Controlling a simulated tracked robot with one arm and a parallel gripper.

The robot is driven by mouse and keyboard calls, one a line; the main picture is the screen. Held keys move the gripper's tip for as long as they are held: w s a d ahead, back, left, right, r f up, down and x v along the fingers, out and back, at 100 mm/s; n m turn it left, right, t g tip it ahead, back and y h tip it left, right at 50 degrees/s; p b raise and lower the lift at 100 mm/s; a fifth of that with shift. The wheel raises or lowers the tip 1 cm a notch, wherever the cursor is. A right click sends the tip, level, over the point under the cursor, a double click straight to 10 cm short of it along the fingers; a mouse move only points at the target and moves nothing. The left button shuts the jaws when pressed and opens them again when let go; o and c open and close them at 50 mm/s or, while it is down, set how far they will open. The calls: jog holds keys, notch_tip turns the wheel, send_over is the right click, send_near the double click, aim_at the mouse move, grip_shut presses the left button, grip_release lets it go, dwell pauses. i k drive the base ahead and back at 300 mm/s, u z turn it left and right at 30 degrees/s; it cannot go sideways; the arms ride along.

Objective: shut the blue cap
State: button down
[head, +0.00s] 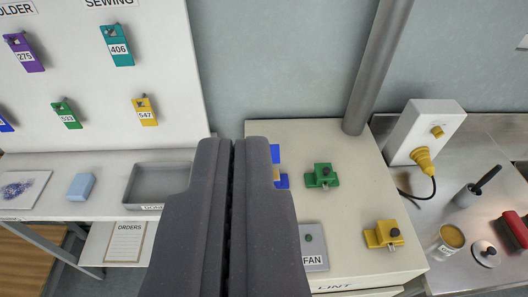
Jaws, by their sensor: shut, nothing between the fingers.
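The blue cap (275,153) shows just right of my gripper, on the cream cabinet top. It appears raised behind its blue base (283,182), with a small tan patch between them. Their left side is hidden behind my right finger, so I cannot tell the cap's exact angle. My gripper (232,147) is shut and empty, with its dark fingers together in the middle of the view. Whether it touches the blue cap is not clear.
On the cream cabinet (350,151) are a green device (322,177), a yellow device (383,235) and a grey FAN box (313,257). A grey pipe (378,65) rises behind. A grey tray (150,184) lies left. A white box with yellow plug (424,159) stands right.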

aim_at(275, 147)
jog(key=z, duration=0.1)
jog(key=i, duration=1)
jog(key=u, duration=0.1)
